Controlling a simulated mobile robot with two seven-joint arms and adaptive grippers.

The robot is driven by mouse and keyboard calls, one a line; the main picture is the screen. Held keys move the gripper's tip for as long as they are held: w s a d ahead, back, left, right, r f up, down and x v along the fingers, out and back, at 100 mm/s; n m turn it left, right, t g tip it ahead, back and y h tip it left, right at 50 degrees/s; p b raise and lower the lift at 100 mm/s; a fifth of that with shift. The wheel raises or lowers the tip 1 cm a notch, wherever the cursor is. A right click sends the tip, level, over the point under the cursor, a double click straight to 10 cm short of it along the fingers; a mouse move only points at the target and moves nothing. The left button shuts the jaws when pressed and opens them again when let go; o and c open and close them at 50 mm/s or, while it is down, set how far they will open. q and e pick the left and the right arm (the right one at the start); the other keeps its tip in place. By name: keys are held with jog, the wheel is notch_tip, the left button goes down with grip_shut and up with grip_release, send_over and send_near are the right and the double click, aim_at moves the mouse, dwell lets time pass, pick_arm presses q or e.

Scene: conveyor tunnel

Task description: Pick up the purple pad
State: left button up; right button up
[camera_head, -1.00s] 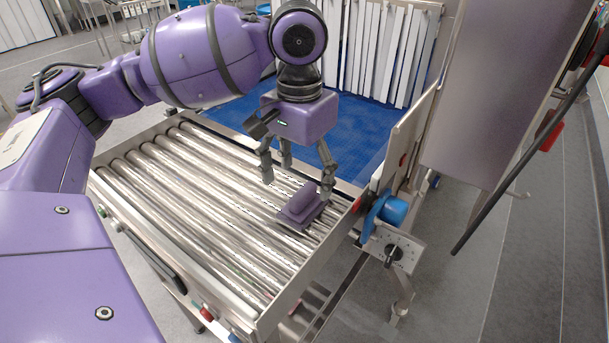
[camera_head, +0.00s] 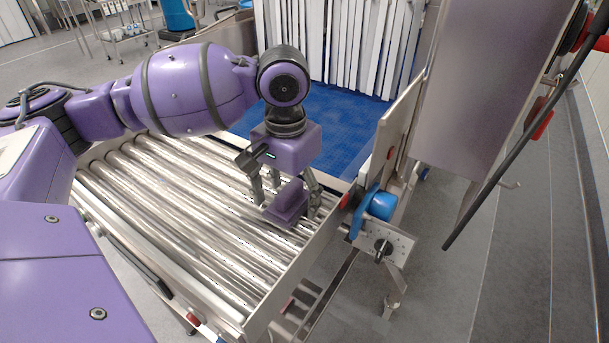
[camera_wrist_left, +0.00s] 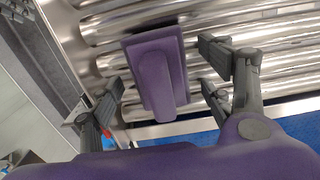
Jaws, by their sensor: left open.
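The purple pad (camera_head: 287,203) lies on the metal rollers near the right end of the conveyor, a flat base with a raised handle-like block on top. My left gripper (camera_head: 287,195) is open and low over the rollers, with its fingers around the pad. In the left wrist view the pad (camera_wrist_left: 158,75) sits between the spread fingers, one on its left and two on its right. Gaps show between the fingers and the pad there. My right gripper is in neither view.
The roller conveyor (camera_head: 165,205) has bare rollers left of the pad. Its metal side rail (camera_head: 290,283) runs close by on the right. A blue round part (camera_head: 378,204) and an upright metal plate stand beyond it. A blue mesh belt (camera_head: 340,130) leads to white strip curtains.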

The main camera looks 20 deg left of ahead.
aim_at(289, 187)
pick_arm(q)
jog(key=c, duration=1.2)
jog(key=shift+c, duration=0.2)
jog(key=shift+r, duration=0.5)
notch_tip(289, 187, up, 2)
jog(key=shift+r, duration=0.15)
jog(key=s+d+r+p, duration=0.3)
jog(key=s+r, duration=0.6)
jog(key=s, duration=0.4)
jog(key=shift+s+d+r+p, duration=0.15)
jog(key=shift+d+r+p, duration=0.2)
jog(key=shift+d, duration=0.45)
